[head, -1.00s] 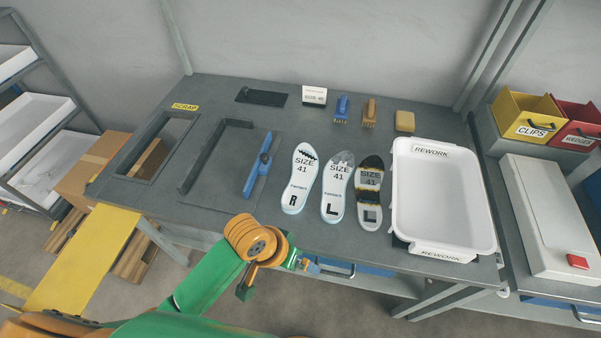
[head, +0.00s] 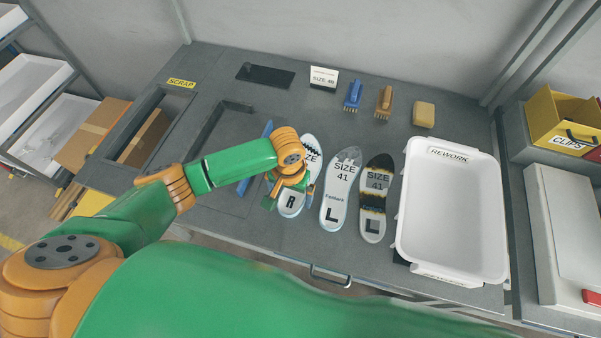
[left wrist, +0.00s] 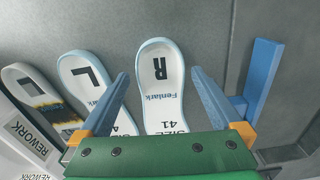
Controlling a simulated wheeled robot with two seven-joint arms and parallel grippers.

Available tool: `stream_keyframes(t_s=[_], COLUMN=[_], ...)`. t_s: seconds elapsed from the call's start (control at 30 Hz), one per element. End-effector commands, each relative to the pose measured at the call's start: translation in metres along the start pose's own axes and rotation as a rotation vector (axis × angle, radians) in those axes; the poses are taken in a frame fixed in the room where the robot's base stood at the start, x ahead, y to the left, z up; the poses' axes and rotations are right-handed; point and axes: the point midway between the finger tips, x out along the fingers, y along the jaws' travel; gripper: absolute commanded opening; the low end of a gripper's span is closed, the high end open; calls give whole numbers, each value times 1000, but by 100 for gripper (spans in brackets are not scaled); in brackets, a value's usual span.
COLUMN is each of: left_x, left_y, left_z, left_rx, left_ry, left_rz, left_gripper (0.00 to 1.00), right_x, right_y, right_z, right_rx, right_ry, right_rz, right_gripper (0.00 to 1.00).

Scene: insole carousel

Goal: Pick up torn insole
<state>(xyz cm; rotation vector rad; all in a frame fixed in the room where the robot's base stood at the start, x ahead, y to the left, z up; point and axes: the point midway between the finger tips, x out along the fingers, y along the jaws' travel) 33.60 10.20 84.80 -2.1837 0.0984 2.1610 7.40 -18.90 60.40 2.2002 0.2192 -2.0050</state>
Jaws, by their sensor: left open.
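Three white insoles lie in a row on the grey bench. The one marked R (head: 312,158) has a jagged dark edge at its toe, which looks torn; its heel half shows in the left wrist view (left wrist: 158,72). My left gripper (head: 291,199) is over this insole and hides part of it in the head view. In the left wrist view its two blue fingers (left wrist: 159,75) are open, one on each side of the insole, with nothing held. The middle insole, marked L (head: 337,195), has a grey patch at its toe. The right insole (head: 375,205) has dark, burnt-looking bands.
A white REWORK tray (head: 402,190) stands right of the insoles. A blue tool (left wrist: 262,78) lies left of the R insole in the head view. A SCRAP opening (head: 150,125) is at the left. Brushes (head: 383,101) and a yellow block (head: 424,114) sit behind.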

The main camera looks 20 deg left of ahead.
Motion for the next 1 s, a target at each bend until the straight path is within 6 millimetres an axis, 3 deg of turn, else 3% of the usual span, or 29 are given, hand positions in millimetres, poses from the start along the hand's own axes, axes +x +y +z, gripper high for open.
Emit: stream_keyframes(t_s=[0.1, 0.27, 0.37, 0.53, 0.57, 0.83, 1.0], left_x=[12, 12, 12, 11, 11, 7, -23], left_y=[0, 0, 0, 0, 0, 1, 1], left_z=[0, 0, 0, 0, 0, -1, -1], left_rx=[1, 2, 2, 2, 2, 2, 4], left_ry=[1, 2, 2, 2, 2, 4, 6], left_rz=[0, 1, 1, 1, 1, 2, 4], left_gripper=[100, 100, 78, 32, 29, 29, 29], right_x=[2, 2, 2, 2, 2, 1, -5], right_y=[0, 1, 1, 1, 1, 1, 1], right_z=[0, -5, -6, -6, -6, -6, -6], right_rx=[0, -1, -1, -1, -1, -1, -1], right_ry=[1, 10, 12, 12, 12, 12, 11], right_rz=[0, 2, 2, 2, 2, 2, 2], right_gripper=[50, 50, 50, 50, 50, 50, 50])
